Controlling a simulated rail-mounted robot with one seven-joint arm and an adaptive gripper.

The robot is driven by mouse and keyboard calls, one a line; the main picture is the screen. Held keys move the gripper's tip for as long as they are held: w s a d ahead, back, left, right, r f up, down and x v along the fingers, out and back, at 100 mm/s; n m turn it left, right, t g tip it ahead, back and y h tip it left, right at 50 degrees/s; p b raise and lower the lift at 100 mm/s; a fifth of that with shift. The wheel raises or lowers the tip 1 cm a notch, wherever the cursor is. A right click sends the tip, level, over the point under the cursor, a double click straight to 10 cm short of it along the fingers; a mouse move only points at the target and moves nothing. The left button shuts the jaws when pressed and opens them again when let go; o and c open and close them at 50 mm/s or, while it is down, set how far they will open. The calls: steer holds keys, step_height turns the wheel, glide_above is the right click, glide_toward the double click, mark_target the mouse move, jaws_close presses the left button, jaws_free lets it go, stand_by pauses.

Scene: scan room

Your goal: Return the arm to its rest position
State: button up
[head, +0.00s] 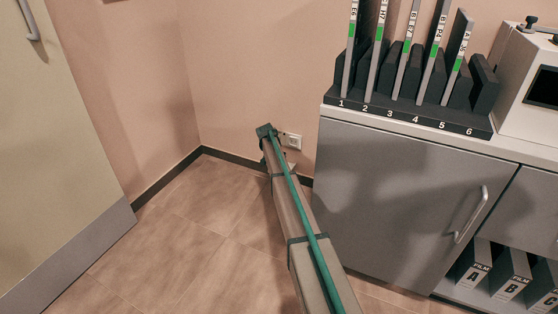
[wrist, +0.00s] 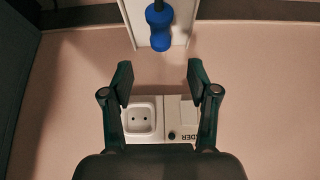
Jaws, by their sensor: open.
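In the wrist view my gripper (wrist: 160,75) has its two dark fingers wide apart, with nothing between them. It faces a pinkish wall that carries a white socket plate (wrist: 141,118). A blue knobbed handle (wrist: 160,30) in front of a white panel (wrist: 181,25) lies just beyond the fingertips at the top, apart from them as far as I can see. In the head view I cannot make out the gripper's fingers. A rest position for the arm is not marked in either view.
A grey cabinet (head: 385,190) stands right of the wall socket (head: 293,141). On its white top are a numbered rack (head: 405,114) with upright plates and a white device (head: 522,70) with a dark screen. A door (head: 60,130) is at left. The floor (head: 180,235) between is clear.

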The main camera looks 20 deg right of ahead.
steer(key=s+a+f+n+g+y+p, duration=0.15)
steer(key=s+a+p, duration=0.4)
steer(key=s, duration=0.95)
steer(key=s+a+f+n+g+y+p, duration=0.1)
steer(key=s+a+f+n+g+p, duration=0.3)
steer(key=s, duration=1.1)
steer(key=s+a+r+n+y+p, duration=0.15)
steer(key=s+a+p, duration=0.55)
steer(key=s, duration=0.8)
steer(key=s+a+r+g+p, duration=0.1)
steer(key=s+a+r+p, duration=0.1)
steer(key=s+r+p, duration=0.5)
steer(key=s+a+r+n+g+p, duration=0.1)
steer(key=s+r+p, duration=0.6)
steer(key=s, duration=1.2)
steer(key=s+a+r+n+g+p, duration=0.1)
steer(key=s+a+r+g+p, duration=0.2)
steer(key=s+r+p, duration=0.4)
steer(key=shift+s+a+p, duration=0.45)
steer(key=shift+s+p, duration=2.15)
steer(key=shift+s, duration=0.65)
steer(key=shift+r+g, duration=0.1)
steer(key=shift+g, duration=0.15)
